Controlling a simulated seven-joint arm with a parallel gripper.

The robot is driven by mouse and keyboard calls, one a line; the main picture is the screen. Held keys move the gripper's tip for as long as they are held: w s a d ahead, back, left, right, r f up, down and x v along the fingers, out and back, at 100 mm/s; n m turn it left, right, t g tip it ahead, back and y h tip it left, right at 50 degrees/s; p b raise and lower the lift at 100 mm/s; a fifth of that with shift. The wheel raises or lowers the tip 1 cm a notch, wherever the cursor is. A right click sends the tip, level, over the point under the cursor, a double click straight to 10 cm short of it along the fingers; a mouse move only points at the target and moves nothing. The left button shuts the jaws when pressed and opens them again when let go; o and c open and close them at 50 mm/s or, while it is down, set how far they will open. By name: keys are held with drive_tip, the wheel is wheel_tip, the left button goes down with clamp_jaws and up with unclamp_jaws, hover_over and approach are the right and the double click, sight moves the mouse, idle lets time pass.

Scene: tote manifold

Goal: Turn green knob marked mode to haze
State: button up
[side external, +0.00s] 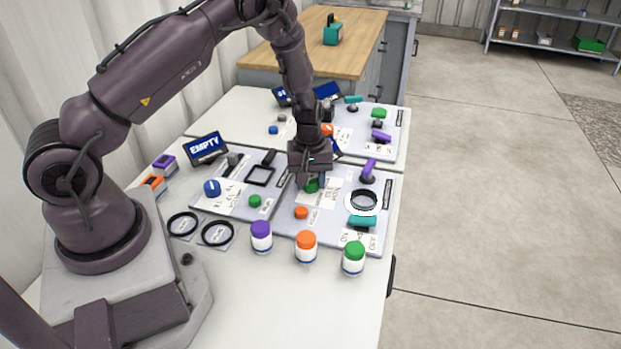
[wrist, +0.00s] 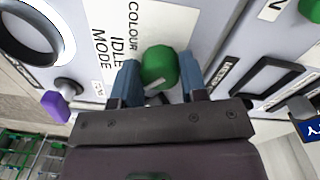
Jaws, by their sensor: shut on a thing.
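The green knob (wrist: 158,66) sits between the two blue fingers of my gripper (wrist: 160,82) in the wrist view. The gripper is shut on it, with a finger on either side. A white label (wrist: 125,38) beside it reads "COLOUR", "IDLE" and "MODE"; other words are hidden. In the side external view my gripper (side external: 314,182) points down at the panel (side external: 335,195), and the green knob (side external: 312,186) shows partly beneath it. I cannot read which setting the knob points to.
An orange button (side external: 301,212), a purple lever (side external: 369,169) and a black ring on a white base (side external: 363,201) are near the gripper. Purple, orange and green-lidded jars (side external: 306,247) stand at the front. A blue "EMPTY" display (side external: 206,147) stands left.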

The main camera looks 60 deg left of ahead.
idle(0.3)
drive_tip(key=o, duration=0.9)
wheel_tip(320, 180, up, 13)
drive_tip(key=shift+s+a+r, duration=0.1)
drive_tip(key=shift+s, duration=0.05)
drive_tip(key=s+d+r+m+t, duration=0.1)
drive_tip(key=s+d+r+m, duration=0.3)
drive_tip(key=s+r, duration=0.2)
drive_tip(key=s+d+r+m+t, duration=0.2)
drive_tip(key=s+d+r+m, duration=0.2)
drive_tip(key=s+r, duration=0.3)
drive_tip(key=s+d+r+m+t, duration=0.2)
drive_tip(key=s+d+r+m, duration=0.2)
drive_tip(key=s+r+m, duration=0.1)
drive_tip(key=shift+s+d+r, duration=0.15)
drive_tip(key=shift+s+r, duration=0.75)
drive_tip(key=shift+r, duration=0.15)
